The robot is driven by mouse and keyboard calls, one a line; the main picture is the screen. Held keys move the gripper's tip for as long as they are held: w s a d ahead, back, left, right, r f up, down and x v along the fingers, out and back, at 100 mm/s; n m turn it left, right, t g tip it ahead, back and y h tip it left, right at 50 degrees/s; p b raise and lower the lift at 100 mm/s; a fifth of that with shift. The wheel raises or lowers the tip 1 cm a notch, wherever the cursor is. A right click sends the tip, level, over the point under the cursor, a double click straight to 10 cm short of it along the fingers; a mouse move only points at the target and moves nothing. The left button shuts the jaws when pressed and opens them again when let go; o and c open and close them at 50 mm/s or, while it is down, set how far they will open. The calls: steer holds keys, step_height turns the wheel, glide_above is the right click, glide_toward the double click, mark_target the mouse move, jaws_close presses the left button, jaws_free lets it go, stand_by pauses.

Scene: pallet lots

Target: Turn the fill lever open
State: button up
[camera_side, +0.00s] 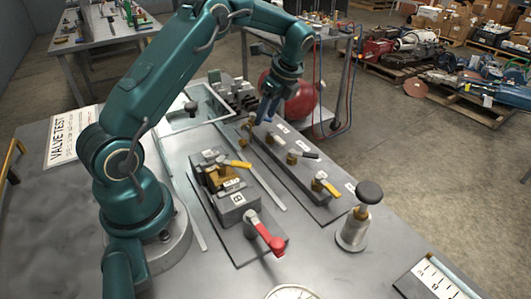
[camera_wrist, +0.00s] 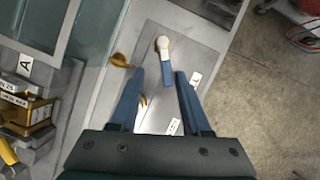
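A lever (camera_wrist: 164,58) with a pale upper part and a blue end sits on the grey valve plate in the wrist view. Its round pivot is at the top and its handle points down toward my gripper (camera_wrist: 160,72). My gripper is open, with its two blue fingers apart on either side of the handle's lower end. I cannot tell whether they touch it. In the side view my gripper (camera_side: 268,108) is low over the far end of the valve bank (camera_side: 285,172), and its fingers hide much of that end. The labels are too small to tell which lever is the fill lever.
The bank also carries a black lever (camera_side: 307,154) and a yellow lever (camera_side: 328,187). A clamped block (camera_side: 236,205) with a yellow lever (camera_side: 236,163) and a red lever (camera_side: 268,238) stands nearer. A black-knobbed post (camera_side: 357,220) stands to the right.

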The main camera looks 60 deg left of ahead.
steer(key=s+m+t, duration=0.1)
steer(key=m, duration=0.1)
steer(key=shift+s+d+m, duration=0.15)
steer(key=shift+m, duration=0.15)
steer(key=shift+d+r, duration=0.1)
steer(key=shift+r, duration=0.25)
steer(key=s+d+r+t, duration=0.1)
steer(key=s+d+r, duration=0.1)
steer(key=d+r, duration=0.2)
steer(key=s+d+r+n+t, duration=0.1)
steer(key=d+r, duration=0.3)
steer(key=r, duration=0.6)
steer(key=shift+s+d+n+t, duration=0.3)
steer(key=shift+s+d+t, duration=0.1)
steer(key=shift+s+t, duration=0.25)
